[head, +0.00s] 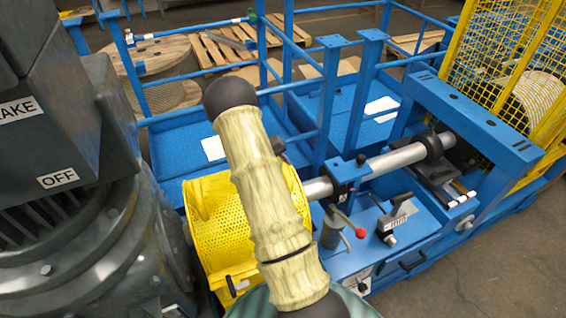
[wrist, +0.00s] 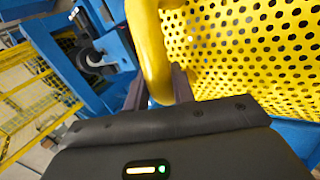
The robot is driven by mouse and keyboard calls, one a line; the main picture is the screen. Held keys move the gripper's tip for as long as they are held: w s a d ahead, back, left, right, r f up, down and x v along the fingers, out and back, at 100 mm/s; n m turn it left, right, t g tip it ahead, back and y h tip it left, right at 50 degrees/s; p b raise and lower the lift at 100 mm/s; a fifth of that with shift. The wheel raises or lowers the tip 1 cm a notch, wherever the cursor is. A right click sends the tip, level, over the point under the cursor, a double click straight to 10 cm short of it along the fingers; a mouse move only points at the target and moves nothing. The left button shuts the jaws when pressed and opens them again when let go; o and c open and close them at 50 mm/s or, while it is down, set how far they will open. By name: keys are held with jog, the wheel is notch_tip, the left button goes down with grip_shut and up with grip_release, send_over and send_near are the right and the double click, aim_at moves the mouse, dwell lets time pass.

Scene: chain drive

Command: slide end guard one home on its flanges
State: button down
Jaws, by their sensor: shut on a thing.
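The yellow perforated end guard (head: 215,232) sits at the left end of the blue frame, between the dark motor housing and the steel shaft (head: 400,157). My arm crosses in front of it and hides its middle. In the wrist view the guard's perforated wall (wrist: 250,50) fills the upper right, with its thick yellow handle (wrist: 148,40) in front. My gripper (wrist: 158,88) is shut on this handle, one dark finger on each side. The flanges cannot be made out, so I cannot tell how the guard meets them.
The large grey motor housing (head: 95,225) stands close on the left. A red-knobbed lever (head: 347,222) and clamp block (head: 346,172) stand right of the guard. Blue rails (head: 205,72) rise behind. A yellow mesh cage (head: 510,60) is at the far right.

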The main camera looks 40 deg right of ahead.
jog(key=shift+w+a, duration=0.2)
jog(key=shift+a, duration=0.45)
jog(key=c, duration=1.1)
grip_release()
jog(key=b+v, duration=0.5)
jog(key=v, duration=1.2)
jog(key=shift+w+a+r, duration=0.1)
